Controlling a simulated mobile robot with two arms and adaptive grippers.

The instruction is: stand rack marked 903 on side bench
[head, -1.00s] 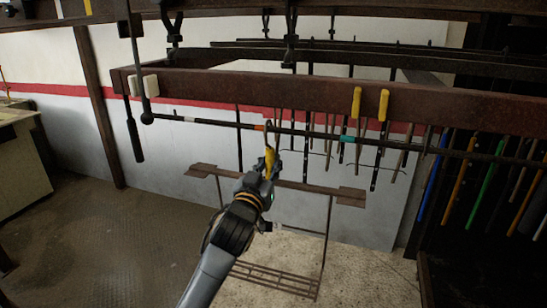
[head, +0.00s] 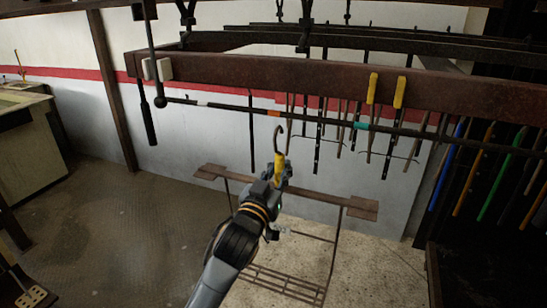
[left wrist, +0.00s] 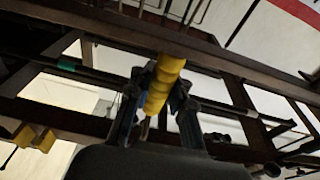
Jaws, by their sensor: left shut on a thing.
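The rack (head: 288,187) in the head view has a brown crossbar with flat end plates, thin uprights and a wire grid low down. Above it rise a yellow grip and a dark open hook (head: 278,137). My left gripper (head: 278,175) is shut on the yellow grip (head: 279,164); the wrist view shows the yellow ribbed grip (left wrist: 161,85) between both fingers. The hook's tip is below the dark rail (head: 240,107) and looks clear of it. No number is readable. A pale bench (head: 28,135), perhaps the side bench, stands at the left. My right gripper is out of view.
A thick brown beam (head: 260,75) runs above the rail, with two yellow clips (head: 372,88). Thin dark rods hang behind. Coloured bars (head: 487,180) hang at the right. A wooden piece with holes (head: 28,290) shows at bottom left. Open floor (head: 120,220) lies at left.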

